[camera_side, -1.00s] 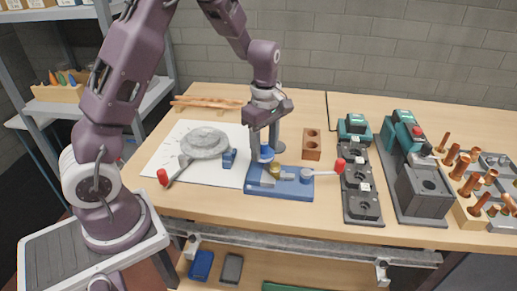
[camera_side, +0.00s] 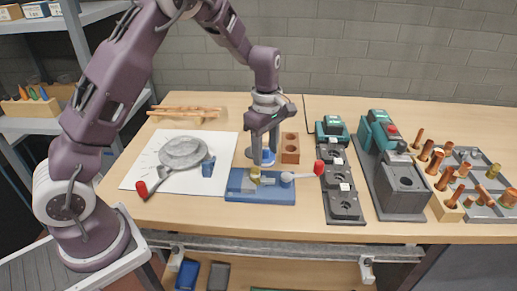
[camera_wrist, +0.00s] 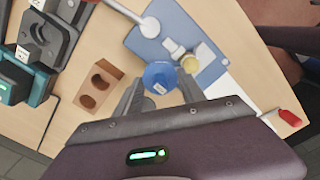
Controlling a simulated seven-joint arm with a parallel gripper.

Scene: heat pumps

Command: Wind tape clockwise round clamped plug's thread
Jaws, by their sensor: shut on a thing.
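A brass-coloured plug (camera_side: 255,175) sits in the grey clamp on a blue base (camera_side: 262,195). The plug also shows in the wrist view (camera_wrist: 191,65), with the blue base (camera_wrist: 148,46) beside it. My gripper (camera_side: 265,158) is shut on a blue tape spool (camera_wrist: 160,77), which has a small white label on top. The spool is beside the plug, just behind it and to its right in the side view. No tape strand between spool and plug can be made out, and the plug's thread is too small to see clearly.
The clamp's red-knobbed lever (camera_side: 319,168) sticks out right. A brown two-hole block (camera_side: 290,148) stands close behind. Dark fixtures (camera_side: 340,185) and a teal-topped machine (camera_side: 400,185) are further right.

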